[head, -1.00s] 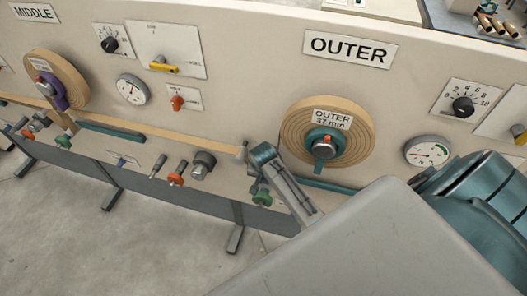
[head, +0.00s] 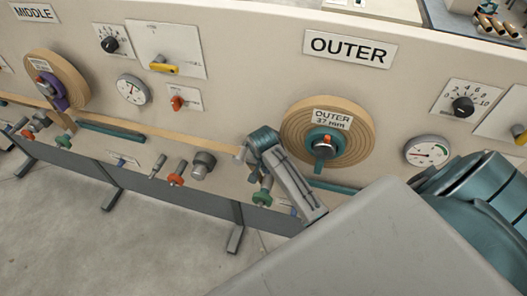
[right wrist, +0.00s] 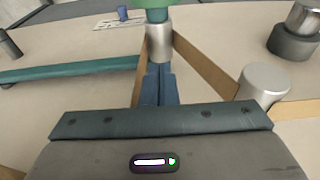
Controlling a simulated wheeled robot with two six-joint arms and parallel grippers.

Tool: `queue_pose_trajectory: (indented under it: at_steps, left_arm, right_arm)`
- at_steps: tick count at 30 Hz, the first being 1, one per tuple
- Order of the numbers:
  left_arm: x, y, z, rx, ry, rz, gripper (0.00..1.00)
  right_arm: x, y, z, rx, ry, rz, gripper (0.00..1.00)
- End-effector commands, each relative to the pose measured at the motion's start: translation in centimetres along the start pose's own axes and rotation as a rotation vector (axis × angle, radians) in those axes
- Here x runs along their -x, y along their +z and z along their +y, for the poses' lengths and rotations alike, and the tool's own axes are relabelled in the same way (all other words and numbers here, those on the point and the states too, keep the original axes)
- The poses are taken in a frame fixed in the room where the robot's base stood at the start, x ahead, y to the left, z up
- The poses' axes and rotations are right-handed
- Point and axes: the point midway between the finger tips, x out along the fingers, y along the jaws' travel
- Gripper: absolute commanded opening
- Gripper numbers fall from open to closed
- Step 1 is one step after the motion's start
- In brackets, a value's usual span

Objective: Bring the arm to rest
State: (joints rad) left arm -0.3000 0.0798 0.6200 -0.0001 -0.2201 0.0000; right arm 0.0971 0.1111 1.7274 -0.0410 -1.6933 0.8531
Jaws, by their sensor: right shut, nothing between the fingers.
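My right gripper (head: 257,170) is in front of the winder panel, to the lower left of the OUTER spiral (head: 293,128). In the right wrist view its two dark fingers (right wrist: 158,72) are together with nothing between them. Their tips overlap the silver collar below a green knob (right wrist: 156,5) in that view; I cannot tell whether they touch. The green knob (head: 262,198) also shows below the gripper in the head view. My grey forearm (head: 295,187) runs down right from the teal wrist. My left gripper is not in view.
A silver roller (right wrist: 265,85) and a dark, silver-topped knob (right wrist: 293,42) stand to one side of the fingers, a teal bar (right wrist: 70,68) to the other. A tan strip (head: 160,132) runs along the panel. Open floor (head: 150,245) lies below.

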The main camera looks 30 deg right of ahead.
Motion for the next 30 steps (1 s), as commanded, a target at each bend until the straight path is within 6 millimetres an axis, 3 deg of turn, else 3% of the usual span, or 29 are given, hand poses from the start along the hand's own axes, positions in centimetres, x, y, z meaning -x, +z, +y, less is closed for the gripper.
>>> queue_pose_trajectory:
  at_steps: [20, 26, 30]
  left_arm:
    - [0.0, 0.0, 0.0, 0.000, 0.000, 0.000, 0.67]
    - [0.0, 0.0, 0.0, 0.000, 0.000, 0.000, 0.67]
    - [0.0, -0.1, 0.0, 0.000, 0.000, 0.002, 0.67]
  right_arm:
    - [0.2, 0.6, 0.6, 0.025, -0.003, 0.002, 0.00]
    - [1.2, 4.7, 4.4, 0.224, -0.036, 0.024, 0.00]
    - [3.6, 8.8, 8.2, 0.444, -0.075, 0.057, 0.00]
